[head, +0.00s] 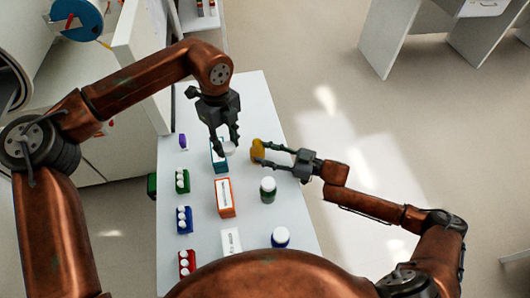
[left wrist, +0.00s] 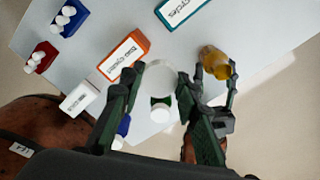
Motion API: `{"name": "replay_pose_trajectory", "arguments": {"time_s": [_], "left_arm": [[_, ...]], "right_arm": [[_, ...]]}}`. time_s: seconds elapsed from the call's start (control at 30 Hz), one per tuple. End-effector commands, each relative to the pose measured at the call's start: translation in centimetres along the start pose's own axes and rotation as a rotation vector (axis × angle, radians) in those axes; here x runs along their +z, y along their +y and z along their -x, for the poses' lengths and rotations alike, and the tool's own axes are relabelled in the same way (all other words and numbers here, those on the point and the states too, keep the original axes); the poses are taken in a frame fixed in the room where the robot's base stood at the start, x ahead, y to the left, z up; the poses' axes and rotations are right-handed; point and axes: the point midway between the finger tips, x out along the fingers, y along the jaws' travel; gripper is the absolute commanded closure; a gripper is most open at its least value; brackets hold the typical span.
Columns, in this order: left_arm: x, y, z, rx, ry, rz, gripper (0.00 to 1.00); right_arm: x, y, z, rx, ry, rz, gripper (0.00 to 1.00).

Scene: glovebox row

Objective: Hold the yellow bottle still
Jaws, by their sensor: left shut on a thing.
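The yellow bottle (head: 257,151) stands near the right edge of the table, and no cap shows on it. It also shows in the left wrist view (left wrist: 213,62). My right gripper (head: 262,152) reaches in from the right with its fingers around the bottle, touching its sides. My left gripper (head: 228,148) is shut on a round white cap (left wrist: 160,78), held above the table just left of the bottle. In the head view the cap (head: 230,149) is partly hidden by the left fingers.
A teal box (head: 216,160) lies beneath my left gripper. An orange box (head: 224,198), a white box (head: 231,241), a green bottle (head: 268,194) and a blue bottle (head: 281,238) stand nearer. Racks of white-capped vials (head: 184,219) line the left edge.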

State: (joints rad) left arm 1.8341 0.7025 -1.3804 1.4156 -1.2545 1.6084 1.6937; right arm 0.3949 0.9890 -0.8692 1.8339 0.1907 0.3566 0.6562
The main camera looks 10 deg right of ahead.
Motion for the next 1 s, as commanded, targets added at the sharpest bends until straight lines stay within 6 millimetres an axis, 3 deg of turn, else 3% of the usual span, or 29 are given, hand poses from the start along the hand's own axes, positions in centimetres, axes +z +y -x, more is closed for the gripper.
{"name": "replay_pose_trajectory", "arguments": {"time_s": [0.2,0.57,1.0], "left_arm": [[0.0,0.0,0.0,0.0,0.0,0.0,0.99],[0.0,0.0,0.2,-0.001,-0.001,0.0,0.99],[-0.2,0.1,1.3,-0.004,-0.005,0.0,0.99]], "right_arm": [[0.0,0.0,0.0,0.0,0.0,0.0,0.44],[-0.4,0.0,0.3,0.001,-0.002,0.0,0.44],[-0.3,0.1,8.8,0.003,-0.004,0.0,0.44]]}}
